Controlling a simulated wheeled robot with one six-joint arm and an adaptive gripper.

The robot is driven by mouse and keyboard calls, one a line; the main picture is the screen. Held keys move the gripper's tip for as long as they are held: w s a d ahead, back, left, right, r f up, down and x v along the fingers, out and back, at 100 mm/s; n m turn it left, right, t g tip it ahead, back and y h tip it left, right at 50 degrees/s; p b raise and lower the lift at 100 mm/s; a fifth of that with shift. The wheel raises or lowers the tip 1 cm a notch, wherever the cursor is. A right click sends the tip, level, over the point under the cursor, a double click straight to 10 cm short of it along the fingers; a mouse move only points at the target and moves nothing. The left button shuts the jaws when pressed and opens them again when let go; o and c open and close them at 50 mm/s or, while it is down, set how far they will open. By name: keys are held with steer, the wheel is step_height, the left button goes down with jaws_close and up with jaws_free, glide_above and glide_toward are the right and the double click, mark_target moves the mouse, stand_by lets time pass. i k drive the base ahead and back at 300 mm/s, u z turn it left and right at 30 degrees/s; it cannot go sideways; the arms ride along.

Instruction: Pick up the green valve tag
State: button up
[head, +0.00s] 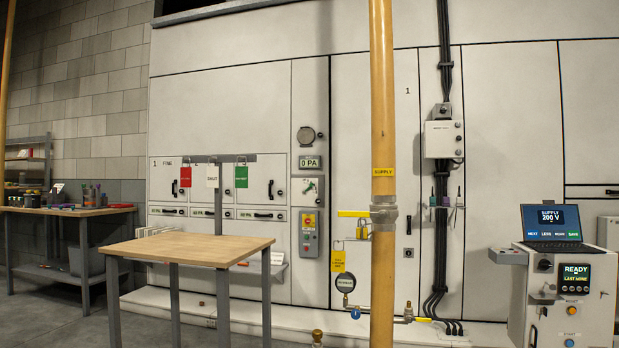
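The green tag (241,177) hangs in the head view from a grey horizontal rail (203,159) on a post, in front of the white cabinet wall. It is the rightmost of three hanging tags. A white tag (213,176) and a red tag (185,177) hang to its left, apart from it. The lettering on the green tag is too small to read. My gripper is not in view.
A wooden-topped table (195,251) stands in front of the rail's post. A yellow vertical pipe (382,130) rises right of centre, with a yellow tag (338,260) nearby. A laptop (551,224) sits on a console (560,300) at right. A cluttered workbench (70,211) stands at left.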

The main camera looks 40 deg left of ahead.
mark_target(241, 172)
steer(key=u, duration=0.3)
steer(key=i, duration=1.05)
steer(key=u, duration=1.1)
steer(key=i, duration=1.15)
steer(key=u, duration=1.2)
